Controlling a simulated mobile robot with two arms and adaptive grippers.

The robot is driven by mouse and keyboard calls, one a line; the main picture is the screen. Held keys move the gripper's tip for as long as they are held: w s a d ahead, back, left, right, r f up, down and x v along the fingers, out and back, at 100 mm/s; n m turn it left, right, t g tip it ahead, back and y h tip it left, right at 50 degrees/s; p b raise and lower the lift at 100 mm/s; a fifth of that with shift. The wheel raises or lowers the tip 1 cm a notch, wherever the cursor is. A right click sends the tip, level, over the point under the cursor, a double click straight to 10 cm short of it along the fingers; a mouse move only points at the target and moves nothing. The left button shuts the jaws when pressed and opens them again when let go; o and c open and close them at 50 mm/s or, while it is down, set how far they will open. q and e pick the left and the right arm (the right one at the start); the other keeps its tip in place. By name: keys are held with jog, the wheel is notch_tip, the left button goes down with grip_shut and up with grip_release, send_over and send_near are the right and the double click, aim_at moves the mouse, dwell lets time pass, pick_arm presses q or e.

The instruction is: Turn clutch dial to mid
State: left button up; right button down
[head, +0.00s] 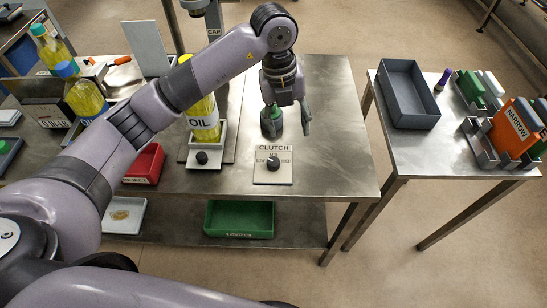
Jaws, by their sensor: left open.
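The clutch panel (273,177) is a light plate lying near the front of the metal table, marked CLUTCH, with LOW at left and HIGH at right. Its dark round clutch dial (273,162) sits in the middle. A small light mark shows on the dial, but it is too small to tell its exact setting. My left gripper (288,127) points down behind and above the panel, slightly right of the dial. Its fingers are apart with nothing between them, clear of the dial. My right gripper is not in view.
An oil bottle (204,118) stands in a holder with a black knob (202,157) left of the panel. A red bin (146,163) lies further left, a green bin (240,218) on the lower shelf. A grey tray (408,95) is on the right table. Tabletop right of the panel is clear.

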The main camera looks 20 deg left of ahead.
aim_at(273, 161)
pick_arm(q)
jog(key=shift+n+y, duration=0.4)
jog(key=shift+y, duration=0.5)
jog(key=a+f+p, duration=0.1)
jog(key=f, duration=0.4)
jog(key=a+f+p, duration=0.1)
jog(key=f, duration=0.4)
jog(key=a+f+p, duration=0.1)
jog(key=f+p, duration=0.1)
jog(key=f, duration=0.3)
jog(key=shift+w+a, duration=0.3)
jog(key=shift+a, duration=0.05)
jog(key=shift+f, duration=0.7)
jog(key=shift+c, duration=0.3)
jog(key=c, duration=1.1)
